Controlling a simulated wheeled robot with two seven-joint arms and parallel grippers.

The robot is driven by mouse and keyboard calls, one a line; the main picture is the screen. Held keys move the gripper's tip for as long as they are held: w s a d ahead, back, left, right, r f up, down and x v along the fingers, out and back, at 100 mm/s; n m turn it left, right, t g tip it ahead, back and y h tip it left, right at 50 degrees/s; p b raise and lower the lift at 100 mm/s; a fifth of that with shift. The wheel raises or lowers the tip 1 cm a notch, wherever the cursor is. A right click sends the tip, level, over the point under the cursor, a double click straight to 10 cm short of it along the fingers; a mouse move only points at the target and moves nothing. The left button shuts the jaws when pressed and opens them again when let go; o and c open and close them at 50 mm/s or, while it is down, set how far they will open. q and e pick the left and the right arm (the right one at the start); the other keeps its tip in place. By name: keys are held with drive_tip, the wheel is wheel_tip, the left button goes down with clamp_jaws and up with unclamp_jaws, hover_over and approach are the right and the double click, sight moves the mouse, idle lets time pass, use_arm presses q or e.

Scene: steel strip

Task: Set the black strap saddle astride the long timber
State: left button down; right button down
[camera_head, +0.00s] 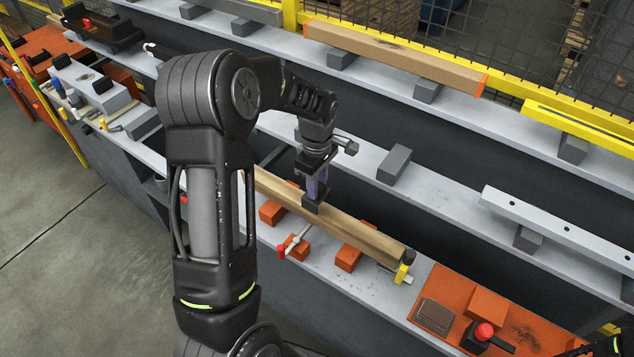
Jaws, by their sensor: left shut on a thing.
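The long timber (360,235) lies along the steel shelf on orange blocks (348,258), its left part hidden behind my left arm. My left gripper (317,190) points down over the timber and is shut on the black strap saddle (314,204). The saddle is a small dark block at the timber's top, partly covered by the fingers. I cannot tell whether it rests on the timber or hangs just above it. My right gripper is not in view.
A red-handled clamp (291,244) sits at the timber's front, and a yellow-and-black stop (404,266) at its right end. An orange mat (450,281) holds an orange block and a red-knobbed tool. Another orange-ended timber (390,54) lies on the back shelf.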

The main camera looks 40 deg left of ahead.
use_arm(q)
drive_tip(key=shift+f+b, duration=1.35)
drive_tip(key=shift+f, duration=0.8)
drive_tip(key=shift+f, duration=0.35)
drive_tip(key=c, duration=1.1)
unclamp_jaws()
wheel_tip(320, 180, up, 8)
drive_tip(key=shift+f+b, duration=0.1)
drive_tip(key=shift+b, duration=0.55)
